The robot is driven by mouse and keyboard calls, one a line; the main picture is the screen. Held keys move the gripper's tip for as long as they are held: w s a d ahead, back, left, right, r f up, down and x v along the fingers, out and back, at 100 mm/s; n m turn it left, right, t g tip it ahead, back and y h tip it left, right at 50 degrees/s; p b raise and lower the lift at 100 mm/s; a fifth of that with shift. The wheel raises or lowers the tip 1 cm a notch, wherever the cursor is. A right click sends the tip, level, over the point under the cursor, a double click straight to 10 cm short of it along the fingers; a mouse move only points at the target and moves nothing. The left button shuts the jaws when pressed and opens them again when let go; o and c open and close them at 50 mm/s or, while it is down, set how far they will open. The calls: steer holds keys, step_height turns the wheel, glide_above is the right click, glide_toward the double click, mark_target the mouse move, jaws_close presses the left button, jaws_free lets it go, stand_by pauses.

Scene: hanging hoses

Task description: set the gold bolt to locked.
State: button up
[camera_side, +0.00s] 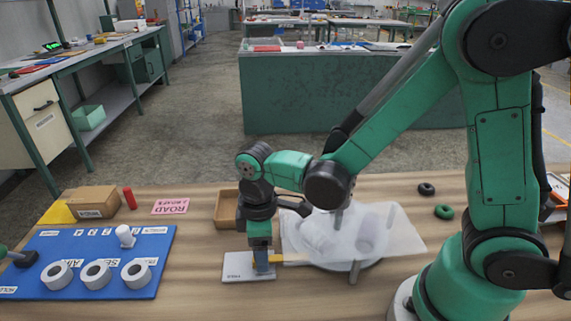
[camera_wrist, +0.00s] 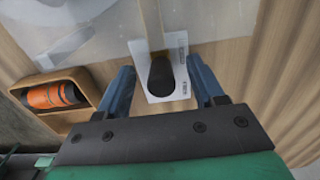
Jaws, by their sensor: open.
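A white plate (camera_side: 238,266) with small printed labels lies on the table below my gripper (camera_side: 262,262). A gold strip (camera_side: 264,271), which looks like the bolt, shows at the plate beside my fingers; most of it is hidden. In the wrist view the white plate (camera_wrist: 182,68) carries a dark oval knob (camera_wrist: 161,77), with a pale tan strip (camera_wrist: 150,25) running up from it. My gripper (camera_wrist: 161,72) is open, its two blue fingers on either side of the knob. I cannot tell whether they touch it. The printed words are too small to read.
A translucent white sheet (camera_side: 385,225) covers a round dish right of the plate. A wooden tray (camera_side: 227,210) stands behind; it holds an orange cylinder (camera_wrist: 52,96). A blue board (camera_side: 100,245) with white rings is at left. Black and green rings (camera_side: 444,212) lie at right.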

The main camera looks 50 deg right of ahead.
steer(key=shift+r, duration=2.8)
steer(key=d+r+m+t, duration=0.1)
steer(key=d+m+t, duration=0.1)
steer(key=s+d+r+m+t, duration=0.1)
steer(key=d+r+m+t, duration=0.1)
steer(key=m, duration=0.1)
steer(key=d+r+m+t, duration=0.2)
steer(key=shift+s+d+m, duration=0.15)
steer(key=shift+s+m, duration=0.2)
steer(key=shift+m, duration=0.05)
steer(key=shift+s+d+r+m+t, duration=0.1)
steer(key=shift+d+r+m+t, duration=0.25)
steer(key=shift+m+t, duration=0.25)
steer(key=shift+f, duration=0.1)
